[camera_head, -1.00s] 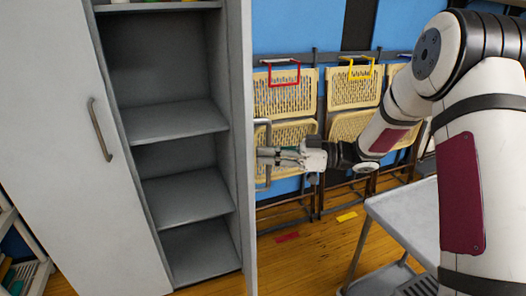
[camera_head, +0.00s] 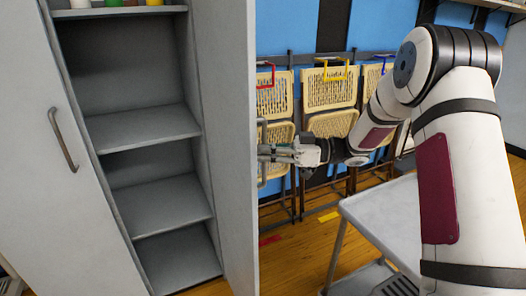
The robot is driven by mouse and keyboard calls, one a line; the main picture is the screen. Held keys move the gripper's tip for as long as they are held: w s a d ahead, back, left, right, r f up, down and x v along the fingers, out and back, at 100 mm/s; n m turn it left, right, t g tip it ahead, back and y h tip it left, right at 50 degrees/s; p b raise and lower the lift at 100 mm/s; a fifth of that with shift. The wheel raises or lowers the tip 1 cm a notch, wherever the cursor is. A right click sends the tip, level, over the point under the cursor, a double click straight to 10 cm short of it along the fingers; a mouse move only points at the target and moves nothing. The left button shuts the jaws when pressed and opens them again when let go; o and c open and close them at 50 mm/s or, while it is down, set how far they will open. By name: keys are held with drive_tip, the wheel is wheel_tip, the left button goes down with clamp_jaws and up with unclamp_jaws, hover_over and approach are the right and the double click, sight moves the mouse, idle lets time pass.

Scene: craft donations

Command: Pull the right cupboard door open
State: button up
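The right cupboard door (camera_head: 226,150) stands swung out from the grey cupboard, with its inner face toward me. Its handle (camera_head: 262,178) is a grey vertical bar on the outer face, just right of the door's edge. My gripper (camera_head: 270,153) reaches in from the right with its fingers at the middle of this bar. The fingers lie close together and appear shut on the handle; their tips are small and partly hidden by the bar and door edge. The left cupboard door (camera_head: 60,190) shows its front face and its own handle (camera_head: 63,140).
The cupboard's visible lower shelves (camera_head: 140,128) are empty; small coloured jars (camera_head: 115,3) stand on top shelf. Folding chairs (camera_head: 330,95) hang on the blue wall behind my gripper. A grey table or cart (camera_head: 385,215) stands at the right, below my arm. Wooden floor shows between.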

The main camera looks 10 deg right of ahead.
drive_tip(key=o, duration=0.4)
drive_tip(key=shift+s, duration=0.1)
drive_tip(key=shift+d, duration=0.1)
drive_tip(key=d, duration=0.4)
drive_tip(key=s+d, duration=0.1)
drive_tip(key=d, duration=0.6)
drive_tip(key=shift+s+d, duration=0.4)
